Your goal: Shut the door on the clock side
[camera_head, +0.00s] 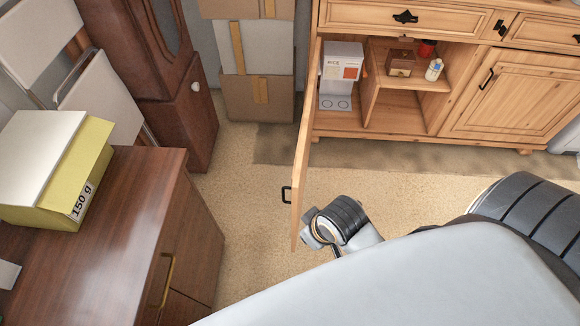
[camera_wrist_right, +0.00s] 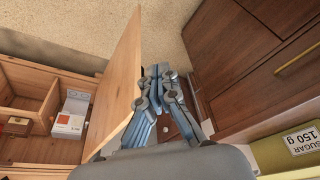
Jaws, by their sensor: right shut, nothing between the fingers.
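The pine dresser (camera_head: 400,125) stands at the back in the head view. Its left door (camera_head: 304,160), on the side of the dark brown clock (camera_head: 180,105), stands wide open and points toward me. A black handle (camera_head: 287,194) is on its outer face. In the wrist view the door (camera_wrist_right: 122,75) runs beside my right gripper (camera_wrist_right: 160,72), which is shut and empty on the door's outer side, close to its face. I cannot tell whether they touch. My left gripper is out of view.
The open compartment holds a white box (camera_head: 341,62), a small wooden grinder (camera_head: 401,62) and a jar (camera_head: 433,70). The dresser's right door (camera_head: 510,95) is shut. A dark brown cabinet (camera_head: 150,215) with a yellow sugar box (camera_head: 85,165) stands at left. Floor between is clear.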

